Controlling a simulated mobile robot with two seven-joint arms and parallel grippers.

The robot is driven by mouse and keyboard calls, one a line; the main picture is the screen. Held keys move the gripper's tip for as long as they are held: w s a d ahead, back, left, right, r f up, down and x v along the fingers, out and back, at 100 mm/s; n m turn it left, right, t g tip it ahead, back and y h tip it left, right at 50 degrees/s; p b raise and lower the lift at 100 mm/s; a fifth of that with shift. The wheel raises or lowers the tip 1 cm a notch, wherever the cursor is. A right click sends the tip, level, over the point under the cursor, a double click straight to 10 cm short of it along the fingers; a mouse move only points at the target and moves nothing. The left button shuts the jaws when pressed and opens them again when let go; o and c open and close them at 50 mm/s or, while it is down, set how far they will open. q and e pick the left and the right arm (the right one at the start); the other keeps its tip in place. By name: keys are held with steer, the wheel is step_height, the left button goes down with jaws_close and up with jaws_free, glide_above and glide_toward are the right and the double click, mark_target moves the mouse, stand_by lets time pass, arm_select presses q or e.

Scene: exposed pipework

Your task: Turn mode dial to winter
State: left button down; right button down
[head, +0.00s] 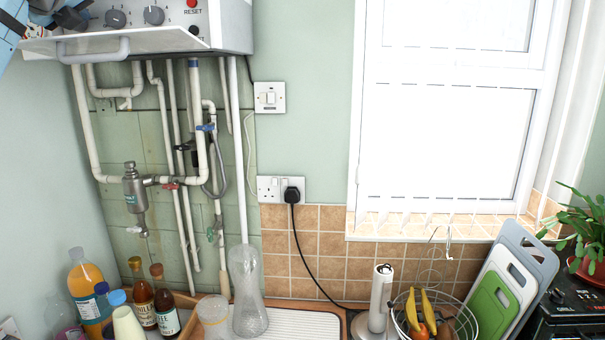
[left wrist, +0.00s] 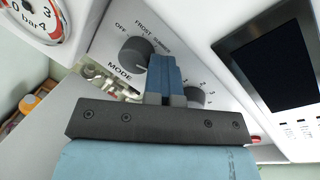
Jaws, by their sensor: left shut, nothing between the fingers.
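The mode dial (left wrist: 137,52), a dark grey knob, sits on the boiler's pale control panel in the left wrist view. "OFF", "FROST" and a partly legible word are printed around it, with "MODE" below. I cannot read a winter label; my fingers cover part of the panel. My left gripper (left wrist: 165,68) has its blue fingers shut and empty, just right of the mode dial in the picture. I cannot tell whether they touch it. In the head view the mode dial (head: 115,18) is the left knob, with my left gripper at the top left. My right gripper is out of view.
A second dial (left wrist: 196,96) is close to the right of my fingers. A pressure gauge (left wrist: 35,15) and a dark display (left wrist: 280,62) flank the dials. The boiler's open flap (head: 130,42) juts out below the panel. Pipes (head: 190,130) run down beneath it.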

arm_select(q)
steer(key=shift+d, duration=0.15)
steer(key=shift+s+b, duration=0.6)
steer(key=shift+s, duration=2.4)
